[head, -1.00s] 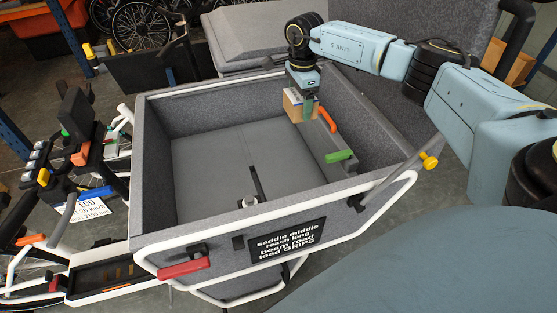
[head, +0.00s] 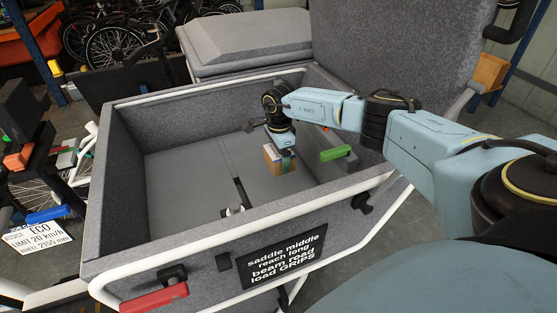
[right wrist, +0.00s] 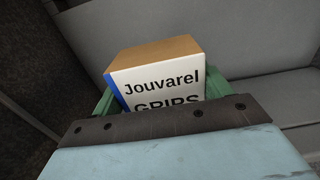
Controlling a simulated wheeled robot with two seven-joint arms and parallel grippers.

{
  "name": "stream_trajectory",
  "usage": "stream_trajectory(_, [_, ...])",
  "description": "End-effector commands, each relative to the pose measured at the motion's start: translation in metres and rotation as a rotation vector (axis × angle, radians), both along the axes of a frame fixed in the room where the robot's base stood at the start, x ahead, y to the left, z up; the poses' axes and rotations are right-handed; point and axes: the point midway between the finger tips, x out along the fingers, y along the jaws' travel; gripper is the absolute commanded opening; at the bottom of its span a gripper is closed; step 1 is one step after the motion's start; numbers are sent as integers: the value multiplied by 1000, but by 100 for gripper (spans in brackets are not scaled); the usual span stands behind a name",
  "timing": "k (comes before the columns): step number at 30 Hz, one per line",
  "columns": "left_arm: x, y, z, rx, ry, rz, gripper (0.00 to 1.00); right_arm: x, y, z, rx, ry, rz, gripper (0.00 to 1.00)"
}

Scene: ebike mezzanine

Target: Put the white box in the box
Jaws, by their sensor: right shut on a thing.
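The white box (head: 272,160) is a small carton with brown cardboard sides. In the right wrist view its white label face (right wrist: 155,87) with a blue edge reads "Jouvarel GRIPS". My right gripper (head: 283,162) is shut on it, with green fingers on either side. The box is the large grey felt-lined cargo box (head: 120,165) with a white frame rim. The white box hangs within its opening, toward the right part, above the grey floor. I cannot tell whether it touches the floor. My left gripper is not in view.
A green handle (head: 335,154) sits at the cargo box's right inside wall. A dark strap (head: 240,190) lies on its floor. The left part of the floor is clear. A raised grey panel (head: 395,50) stands behind. A red handle (head: 154,298) is on the front.

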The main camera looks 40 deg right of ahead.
Motion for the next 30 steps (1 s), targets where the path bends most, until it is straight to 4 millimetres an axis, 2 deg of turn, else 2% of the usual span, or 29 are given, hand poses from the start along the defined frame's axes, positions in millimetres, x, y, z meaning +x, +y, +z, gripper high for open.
stream_trajectory(1, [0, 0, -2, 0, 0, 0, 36, 0, 1, -11, 1, 2, -1, 45])
stream_trajectory(3, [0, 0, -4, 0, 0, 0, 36, 0, 0, -20, 1, 0, -1, 45])
stream_trajectory(8, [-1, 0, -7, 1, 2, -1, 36, 1, 1, -34, 1, 0, 1, 45])
stream_trajectory(14, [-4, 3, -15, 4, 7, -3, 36, 0, 0, -62, 0, 0, 0, 45])
stream_trajectory(22, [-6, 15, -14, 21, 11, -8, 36, 1, 0, -64, -1, -2, 0, 45])
stream_trajectory(30, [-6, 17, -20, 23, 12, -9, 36, 0, 0, -69, 0, -1, 0, 45])
